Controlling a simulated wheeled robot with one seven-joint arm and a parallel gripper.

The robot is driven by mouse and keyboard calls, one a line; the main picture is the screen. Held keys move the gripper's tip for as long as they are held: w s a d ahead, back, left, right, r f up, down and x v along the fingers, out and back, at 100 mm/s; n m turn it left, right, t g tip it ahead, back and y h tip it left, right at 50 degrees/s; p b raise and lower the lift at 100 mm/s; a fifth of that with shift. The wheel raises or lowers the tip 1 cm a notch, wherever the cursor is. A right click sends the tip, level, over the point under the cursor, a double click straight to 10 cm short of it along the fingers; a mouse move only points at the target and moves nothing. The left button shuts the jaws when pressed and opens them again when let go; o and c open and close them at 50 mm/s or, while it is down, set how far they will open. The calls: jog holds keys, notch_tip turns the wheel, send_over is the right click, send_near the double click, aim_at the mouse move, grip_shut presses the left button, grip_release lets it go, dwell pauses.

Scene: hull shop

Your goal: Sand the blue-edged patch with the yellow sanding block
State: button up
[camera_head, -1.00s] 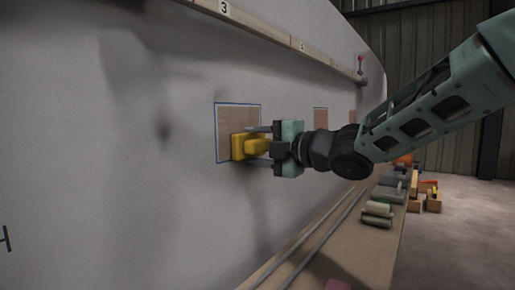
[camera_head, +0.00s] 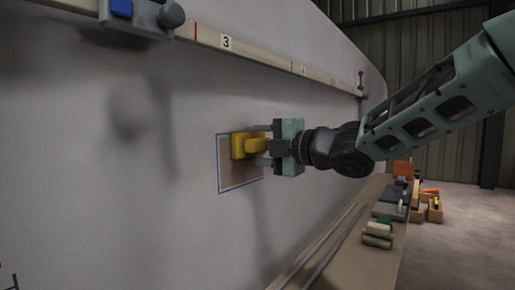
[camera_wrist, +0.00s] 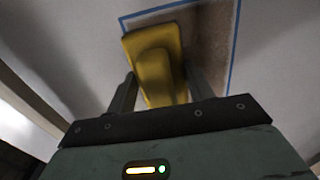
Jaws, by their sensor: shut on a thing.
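The blue-edged patch (camera_head: 238,176) is a brown rectangle on the pale hull wall, framed by a thin blue line. It also shows in the wrist view (camera_wrist: 210,50). My gripper (camera_head: 262,146) is shut on the handle of the yellow sanding block (camera_head: 238,146). The block lies over the upper part of the patch and appears to be against it. In the wrist view the block (camera_wrist: 155,60) sits between the two fingers, its far end near the blue line. The block hides part of the patch.
A wooden rail (camera_head: 265,54) marked 3 runs along the hull above the patch, with a grey device (camera_head: 145,17) on it at upper left. A bench (camera_head: 345,262) below holds rods and several small items. Boxes (camera_head: 428,208) stand on the floor beyond.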

aim_at(246, 187)
jog(key=shift+w+r+p, duration=0.1)
jog(key=shift+r+p, duration=1.25)
jog(key=shift+r, duration=0.5)
jog(key=shift+d+f+b, duration=0.1)
jog(key=shift+f+b, duration=6.45)
jog(key=shift+f, duration=0.35)
jog(key=shift+a+r+p, duration=0.2)
jog(key=shift+r+p, duration=5.6)
jog(key=shift+r, duration=1.2)
jog(key=shift+d+f+b, duration=0.2)
jog(key=shift+f+b, duration=6.2)
jog(key=shift+f, duration=0.65)
jog(key=shift+r, duration=0.1)
jog(key=shift+o, duration=0.7)
jog(key=shift+c, duration=0.7)
